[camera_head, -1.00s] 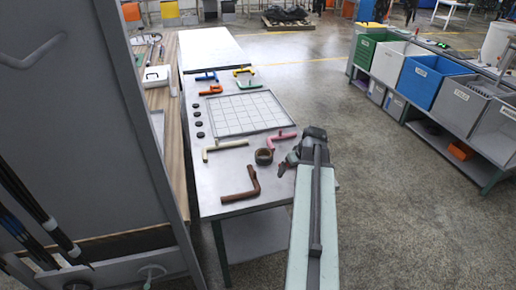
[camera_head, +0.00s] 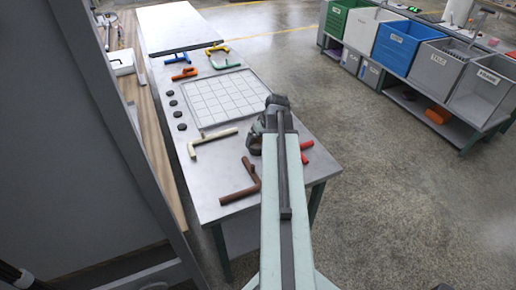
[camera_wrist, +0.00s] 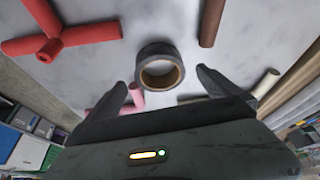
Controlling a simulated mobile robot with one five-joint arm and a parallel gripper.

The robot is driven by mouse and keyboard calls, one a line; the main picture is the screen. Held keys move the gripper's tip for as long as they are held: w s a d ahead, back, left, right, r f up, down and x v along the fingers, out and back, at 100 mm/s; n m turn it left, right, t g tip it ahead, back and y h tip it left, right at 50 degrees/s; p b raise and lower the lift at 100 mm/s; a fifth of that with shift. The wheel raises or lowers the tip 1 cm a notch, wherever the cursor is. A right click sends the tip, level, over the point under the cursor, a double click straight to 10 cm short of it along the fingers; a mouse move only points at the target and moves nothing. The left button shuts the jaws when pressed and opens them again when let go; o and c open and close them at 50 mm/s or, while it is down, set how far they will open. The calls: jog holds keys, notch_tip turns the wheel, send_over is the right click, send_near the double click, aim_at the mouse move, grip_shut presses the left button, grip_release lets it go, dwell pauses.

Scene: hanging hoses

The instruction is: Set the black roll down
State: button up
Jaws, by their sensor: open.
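The black roll (camera_wrist: 153,51), a ring with a brown core, rests on the grey tabletop (camera_wrist: 100,65) in the wrist view. My gripper (camera_wrist: 164,80) is open, with one finger to each side just short of the roll. The roll looks free of both fingers. In the head view my gripper (camera_head: 266,120) is over the table's right part, and the roll (camera_head: 254,146) is partly hidden beside it.
Near the roll lie a red branched hose (camera_wrist: 88,34), a brown hose (camera_wrist: 211,22), a pink hose (camera_wrist: 136,96) and a cream hose (camera_wrist: 266,84). A white gridded tray (camera_head: 222,98) lies farther back, with several black discs (camera_head: 176,114) to its left.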

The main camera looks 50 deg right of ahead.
aim_at(259, 143)
jog(key=shift+f, duration=0.1)
jog(key=b+x, duration=0.4)
jog(key=x, duration=0.1)
jog(key=shift+w+d+f+b, duration=0.1)
jog(key=shift+f+b, duration=0.05)
jog(key=shift+b, duration=0.2)
jog(key=shift+r, duration=0.2)
jog(key=c, duration=1.6)
jog(key=shift+r+p, duration=0.1)
jog(key=shift+p, duration=0.2)
